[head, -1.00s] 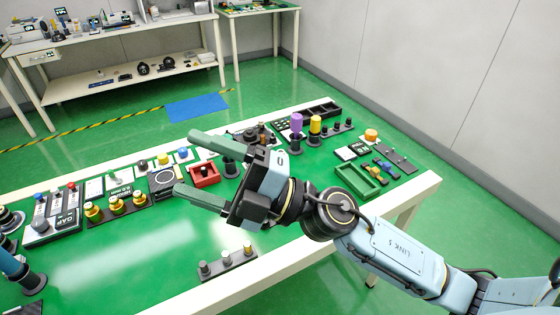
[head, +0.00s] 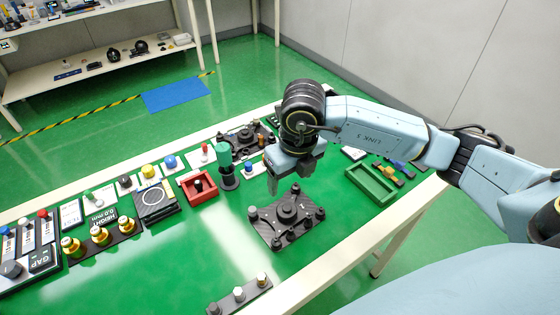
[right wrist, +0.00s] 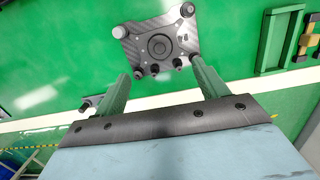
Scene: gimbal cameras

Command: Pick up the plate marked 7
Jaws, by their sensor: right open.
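A dark square plate (head: 300,228) with a round centre boss and upright knobs at its corners lies on the green table top near the front edge. It also shows in the right wrist view (right wrist: 138,46), just beyond the fingertips; a small pale mark is on it, too small to read. My right gripper (head: 272,184) points down above the table, behind and left of this plate in the head view. In the right wrist view my right gripper (right wrist: 160,82) has its green fingers wide apart with nothing between them. My left gripper is out of view.
Another dark plate (head: 235,135) with knobs lies at the table's back. A green cylinder on a stand (head: 225,160) and a red tray (head: 203,196) are left of my gripper. A green tray (head: 371,185) is to the right.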

